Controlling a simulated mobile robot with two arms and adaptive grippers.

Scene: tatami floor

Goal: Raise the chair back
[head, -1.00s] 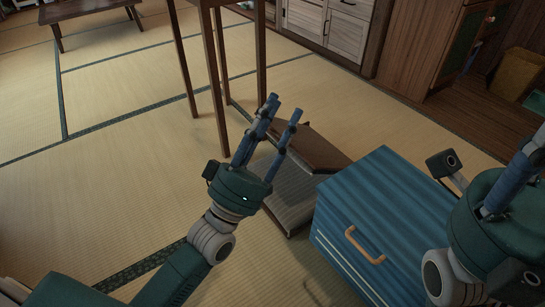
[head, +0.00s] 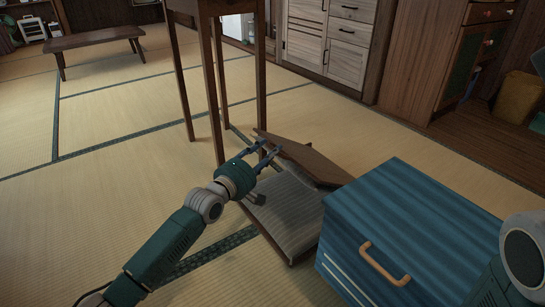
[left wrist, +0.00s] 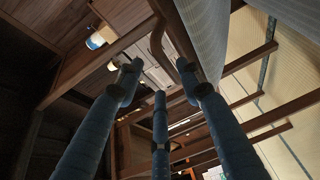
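The low chair lies on the tatami, with a grey cushioned seat (head: 288,222) and a brown wooden back (head: 316,165) folded low over it at a slant. My left gripper (head: 268,147) is at the left end of the back, with its fingers apart at that edge. Whether they touch it is unclear. In the left wrist view the left gripper (left wrist: 158,78) shows spread fingers, with brown wood and grey fabric close by its right finger. Only part of my right arm shows at the lower right of the head view; its fingers are out of view.
A blue striped chest (head: 415,215) with an orange handle stands close to the chair's right side. A tall wooden stand (head: 215,85) rises just behind the chair. A low bench (head: 95,40) is far left. The tatami on the left is clear.

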